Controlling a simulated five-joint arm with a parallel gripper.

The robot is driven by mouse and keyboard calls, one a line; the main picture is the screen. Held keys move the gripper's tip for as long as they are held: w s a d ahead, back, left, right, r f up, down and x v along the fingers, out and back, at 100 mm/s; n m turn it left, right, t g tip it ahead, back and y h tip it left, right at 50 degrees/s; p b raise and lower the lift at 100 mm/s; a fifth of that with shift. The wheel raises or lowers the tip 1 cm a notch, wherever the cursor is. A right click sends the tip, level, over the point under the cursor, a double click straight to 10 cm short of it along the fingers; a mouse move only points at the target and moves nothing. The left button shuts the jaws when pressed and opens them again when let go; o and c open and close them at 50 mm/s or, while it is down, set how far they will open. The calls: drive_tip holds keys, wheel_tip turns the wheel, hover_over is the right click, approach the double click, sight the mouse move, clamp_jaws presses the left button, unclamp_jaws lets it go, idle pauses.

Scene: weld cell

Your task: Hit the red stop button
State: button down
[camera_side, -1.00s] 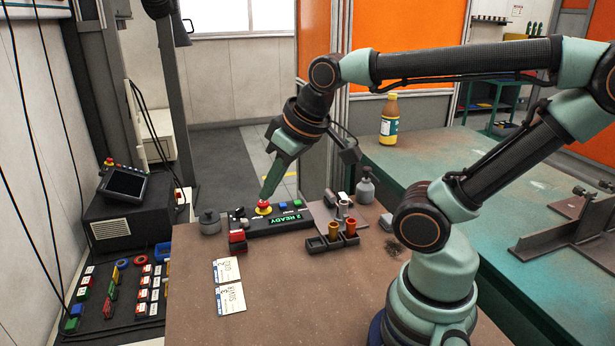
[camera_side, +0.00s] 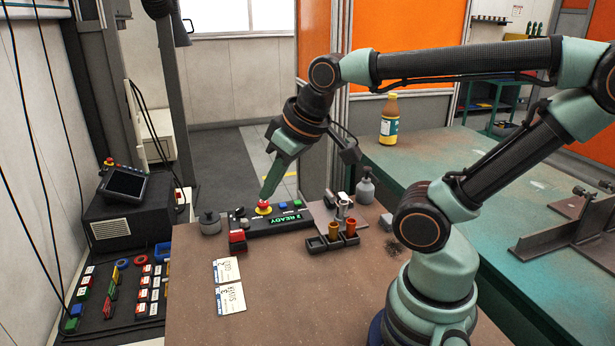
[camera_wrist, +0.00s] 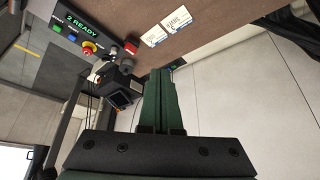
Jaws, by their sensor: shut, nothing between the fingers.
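The red stop button (camera_side: 263,203) is a round mushroom head on a yellow collar, on a dark control panel (camera_side: 282,224) with a green "2 READY" display. It also shows in the wrist view (camera_wrist: 88,47), at upper left. My gripper (camera_side: 265,196) is shut and empty, its green fingers pointing down. In the side view the fingertips overlap the button's top. In the wrist view the fingertips (camera_wrist: 160,72) are to the right of the button, with a visible gap. The button is not hidden in the wrist view.
Blue and green buttons (camera_side: 283,206) sit right of the stop button on the panel. A red block (camera_side: 237,237) is at its front left. A grey canister (camera_side: 209,223) stands left, and a dark holder (camera_side: 332,242) stands right. White cards (camera_side: 227,270) lie in front.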

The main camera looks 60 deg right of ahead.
drive_tip(key=shift+w, duration=0.1)
drive_tip(key=n+t+h, duration=0.1)
drive_tip(key=n+h, duration=0.1)
drive_tip(key=h, duration=0.1)
hover_over(263, 205)
drive_tip(key=d, duration=0.1)
wheel_tip(263, 205, down, 9)
drive_tip(key=shift+f, duration=0.2)
drive_tip(key=shift+f, duration=4.25)
drive_tip(key=shift+f, duration=0.1)
